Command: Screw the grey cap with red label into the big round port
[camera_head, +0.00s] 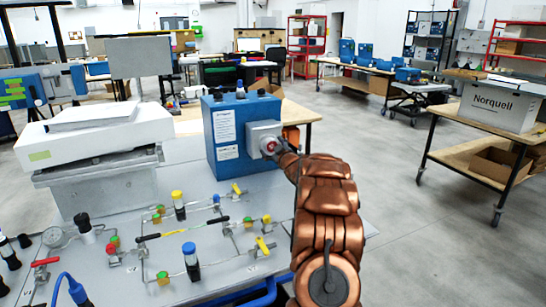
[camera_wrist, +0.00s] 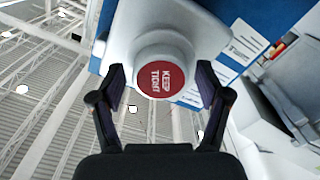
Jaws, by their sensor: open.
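The grey cap with a red label (camera_wrist: 165,78) reading "KEEP TIGHT" sits at the grey housing on the side of the blue analyser box (camera_head: 222,128). It also shows in the head view (camera_head: 270,146), just beyond my gripper. The cap covers the port, so the port's opening is hidden. How far the cap is screwed in cannot be told. My gripper (camera_wrist: 160,92) is open, with one finger on each side of the cap and a visible gap at both sides. In the head view my copper-coloured arm reaches up to the cap from the lower right.
A panel (camera_head: 215,262) with pipes, valves and coloured caps spreads in front of the blue box. A white unit (camera_head: 100,135) stands at the left. Grey floor is open at the right, before a wooden table (camera_head: 480,165) with a box.

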